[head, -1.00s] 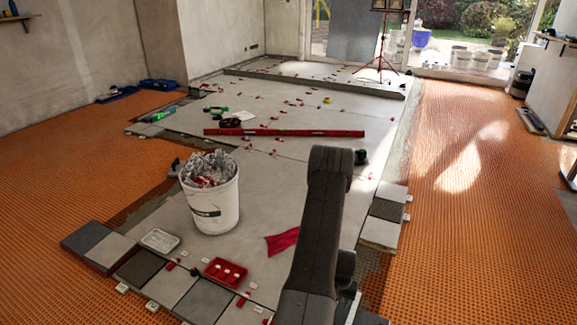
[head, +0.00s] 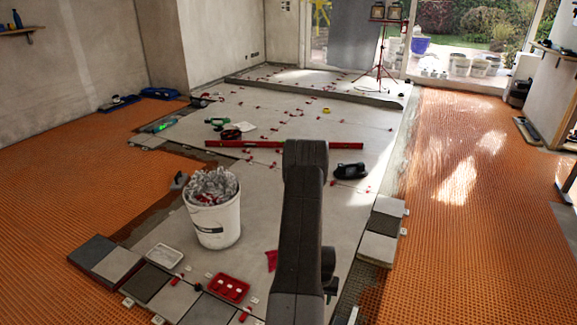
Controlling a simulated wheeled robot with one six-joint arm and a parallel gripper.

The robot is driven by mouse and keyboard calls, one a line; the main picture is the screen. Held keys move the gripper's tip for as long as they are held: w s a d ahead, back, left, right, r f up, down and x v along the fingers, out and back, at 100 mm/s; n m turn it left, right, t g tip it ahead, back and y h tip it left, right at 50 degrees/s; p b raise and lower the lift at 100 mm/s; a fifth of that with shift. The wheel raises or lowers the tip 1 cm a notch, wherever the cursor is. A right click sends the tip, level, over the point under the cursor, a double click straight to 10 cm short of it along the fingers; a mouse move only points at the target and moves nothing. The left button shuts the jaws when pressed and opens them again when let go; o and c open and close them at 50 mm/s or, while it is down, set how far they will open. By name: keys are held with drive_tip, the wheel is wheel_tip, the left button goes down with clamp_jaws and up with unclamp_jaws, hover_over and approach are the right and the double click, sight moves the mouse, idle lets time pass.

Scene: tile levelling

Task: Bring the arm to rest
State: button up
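My arm (head: 303,230) rises from the bottom edge just right of the middle, dark grey and nearly upright. Its upper end stands in front of the tiled floor and the red level. My gripper does not show, so its fingers and anything in them cannot be seen. The arm hides part of the floor behind it and part of a crumpled red cloth (head: 271,260).
A white bucket (head: 217,226) of crumpled wrapping stands left of the arm. A red tray (head: 229,287) lies nearer. A red level (head: 345,145) and a black tool (head: 350,171) lie beyond. Loose tiles (head: 378,247) flank the right edge. Orange matting (head: 450,220) lies open at right.

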drive_tip(key=a+r+p, duration=0.3)
drive_tip(key=r+p, duration=0.1)
drive_tip(key=r, duration=0.2)
drive_tip(key=a+r+n+p, duration=0.1)
drive_tip(key=a+r+p, duration=0.2)
drive_tip(key=r+p, duration=0.2)
drive_tip(key=shift+s+a+r+n+p, duration=0.15)
drive_tip(key=shift+a+r+n+p, duration=0.15)
drive_tip(key=shift+r, duration=0.6)
drive_tip(key=shift+s+d, duration=0.1)
